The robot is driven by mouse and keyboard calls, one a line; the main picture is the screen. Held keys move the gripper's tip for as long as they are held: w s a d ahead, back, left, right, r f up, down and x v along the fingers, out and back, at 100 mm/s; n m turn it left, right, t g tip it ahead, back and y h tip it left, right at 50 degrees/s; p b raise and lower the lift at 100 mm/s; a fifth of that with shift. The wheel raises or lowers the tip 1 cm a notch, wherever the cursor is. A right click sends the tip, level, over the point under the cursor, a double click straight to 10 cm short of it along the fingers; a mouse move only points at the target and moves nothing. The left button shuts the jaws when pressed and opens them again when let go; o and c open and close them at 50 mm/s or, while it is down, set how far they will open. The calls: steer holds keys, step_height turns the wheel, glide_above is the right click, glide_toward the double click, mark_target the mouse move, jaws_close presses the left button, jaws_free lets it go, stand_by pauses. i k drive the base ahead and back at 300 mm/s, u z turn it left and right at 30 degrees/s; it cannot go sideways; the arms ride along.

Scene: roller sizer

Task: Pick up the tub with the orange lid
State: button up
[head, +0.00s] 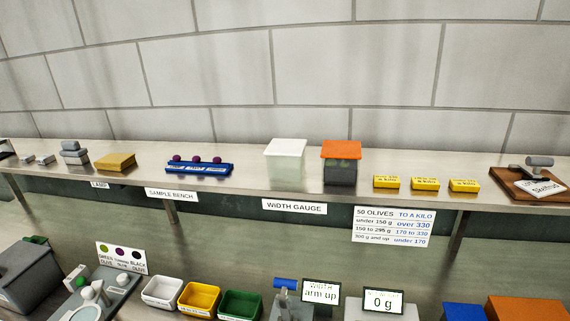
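The tub with the orange lid (341,168) stands upright on the steel shelf along the wall, right of the middle in the head view. Its body is dark grey and see-through-looking below the flat orange lid. A similar tub with a white lid (285,161) stands just left of it, with a narrow gap between them. My gripper is not in the view, so I cannot see its fingers.
On the shelf (240,160), yellow blocks (425,184) lie right of the tub, and a blue rack (200,167) with dark olives lies left. A wooden tray (530,186) is far right. Below are coloured bins (200,299) and display screens (383,301).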

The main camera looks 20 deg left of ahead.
mark_target(341, 159)
steer(key=u, duration=0.15)
steer(key=i, duration=1)
steer(key=z, duration=0.1)
